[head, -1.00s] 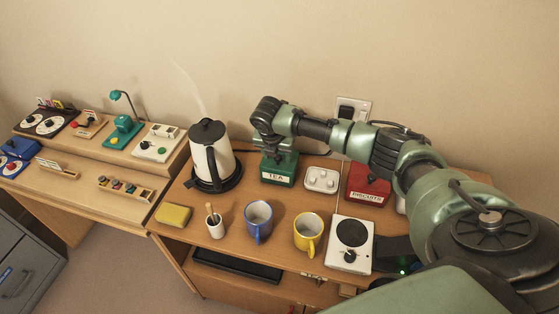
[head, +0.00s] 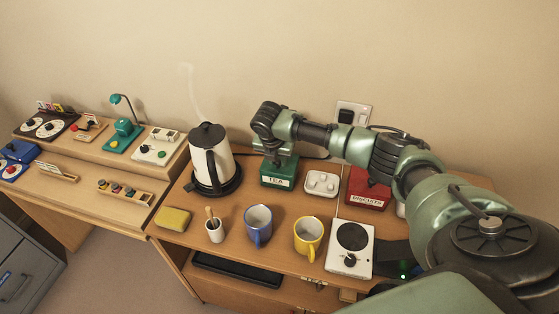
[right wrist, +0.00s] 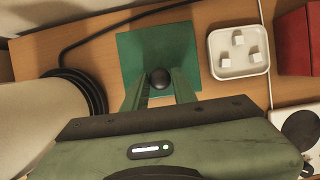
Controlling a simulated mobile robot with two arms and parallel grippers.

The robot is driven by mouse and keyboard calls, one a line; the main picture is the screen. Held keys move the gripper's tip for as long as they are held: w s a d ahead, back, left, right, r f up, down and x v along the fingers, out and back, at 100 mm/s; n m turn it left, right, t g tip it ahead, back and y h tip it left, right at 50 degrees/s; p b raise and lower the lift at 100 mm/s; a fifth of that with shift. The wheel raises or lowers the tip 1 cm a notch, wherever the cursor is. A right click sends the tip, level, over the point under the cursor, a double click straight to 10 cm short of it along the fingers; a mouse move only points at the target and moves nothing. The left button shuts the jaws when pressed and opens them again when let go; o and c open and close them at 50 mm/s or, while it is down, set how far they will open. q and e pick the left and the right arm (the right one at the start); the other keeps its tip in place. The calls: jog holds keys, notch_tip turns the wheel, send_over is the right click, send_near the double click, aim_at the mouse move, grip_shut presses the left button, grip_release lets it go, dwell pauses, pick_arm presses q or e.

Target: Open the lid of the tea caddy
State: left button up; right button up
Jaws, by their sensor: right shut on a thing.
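The tea caddy (head: 278,180) is a green box with a white TEA label, standing on the wooden cabinet top right of the kettle. In the right wrist view its green square lid (right wrist: 135,55) lies below my fingers, with a round dark knob (right wrist: 160,78) in the middle. My right gripper (right wrist: 160,84) is shut on this knob from above. In the head view the right gripper (head: 278,153) hides the knob and much of the lid, and I cannot tell whether the lid is raised. My left gripper is not in view.
A steaming kettle (head: 210,160) stands close left of the caddy. A white tray with sugar cubes (head: 321,183) and a red biscuit tin (head: 368,190) stand to its right. Blue (head: 258,226) and yellow mugs (head: 308,238) and a hotplate (head: 350,248) are in front.

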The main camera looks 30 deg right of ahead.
jog(key=shift+w+d+r+p, duration=0.2)
jog(key=shift+w+r+p, duration=0.05)
jog(key=shift+r+p, duration=0.45)
jog(key=shift+w+d+r+p, duration=0.25)
jog(key=shift+r+p, duration=0.1)
jog(key=shift+r, duration=0.2)
jog(key=shift+w+d+r, duration=0.1)
jog(key=shift+d, duration=0.05)
jog(key=shift+r, duration=0.1)
jog(key=shift+w+d+r+p, duration=0.25)
jog(key=shift+d+r+p, duration=0.05)
jog(key=shift+r+p, duration=0.1)
jog(key=shift+d, duration=0.1)
